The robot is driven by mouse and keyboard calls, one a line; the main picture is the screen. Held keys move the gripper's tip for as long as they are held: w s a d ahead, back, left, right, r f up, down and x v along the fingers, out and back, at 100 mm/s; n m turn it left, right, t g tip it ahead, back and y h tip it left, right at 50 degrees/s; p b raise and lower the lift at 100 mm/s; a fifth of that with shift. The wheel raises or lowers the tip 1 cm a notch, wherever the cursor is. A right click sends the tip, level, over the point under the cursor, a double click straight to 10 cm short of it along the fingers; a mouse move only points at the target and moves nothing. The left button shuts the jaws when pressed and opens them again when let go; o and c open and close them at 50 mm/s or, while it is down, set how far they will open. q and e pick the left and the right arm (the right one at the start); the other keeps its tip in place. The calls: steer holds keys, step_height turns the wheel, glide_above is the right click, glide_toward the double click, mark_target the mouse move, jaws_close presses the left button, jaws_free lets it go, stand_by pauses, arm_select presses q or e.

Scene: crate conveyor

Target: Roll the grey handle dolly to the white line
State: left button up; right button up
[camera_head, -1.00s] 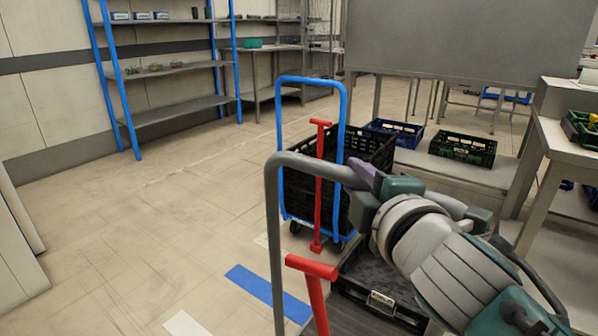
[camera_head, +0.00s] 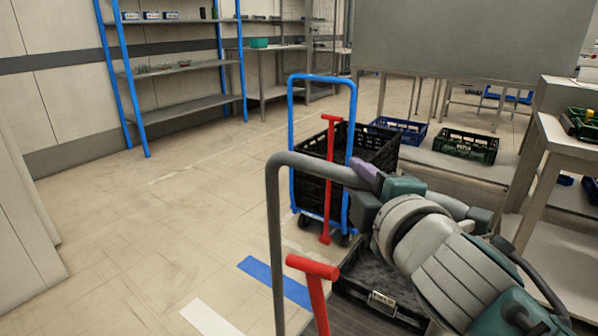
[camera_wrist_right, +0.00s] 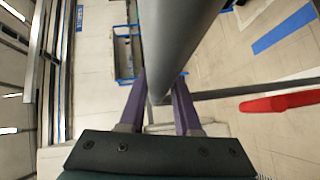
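The grey handle (camera_head: 275,215) of a dolly stands upright in front of me; a black crate (camera_head: 375,290) is low behind it, partly hidden by my arm. My right gripper (camera_head: 366,178) is at the handle's top bar. In the right wrist view, the purple fingers of my gripper (camera_wrist_right: 158,92) lie on both sides of the grey bar (camera_wrist_right: 178,45), closed around it. A white line (camera_head: 210,318) lies on the floor, left of the handle in the picture. My left gripper is not in view.
A blue-handled dolly (camera_head: 292,140) with black crates (camera_head: 375,150) stands just ahead. A blue line (camera_head: 262,275) crosses the floor near the grey handle. A red lever (camera_head: 312,266) stands beside the handle. Shelves (camera_head: 190,105) are at the back; the floor at left is clear.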

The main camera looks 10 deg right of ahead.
steer(key=o, duration=0.4)
steer(key=shift+o, duration=0.2)
steer(key=s+r+p, duration=0.1)
steer(key=s, duration=0.9)
steer(key=shift+a+r+p, duration=0.15)
steer(key=shift+a+p, duration=0.2)
steer(key=shift+r, duration=0.1)
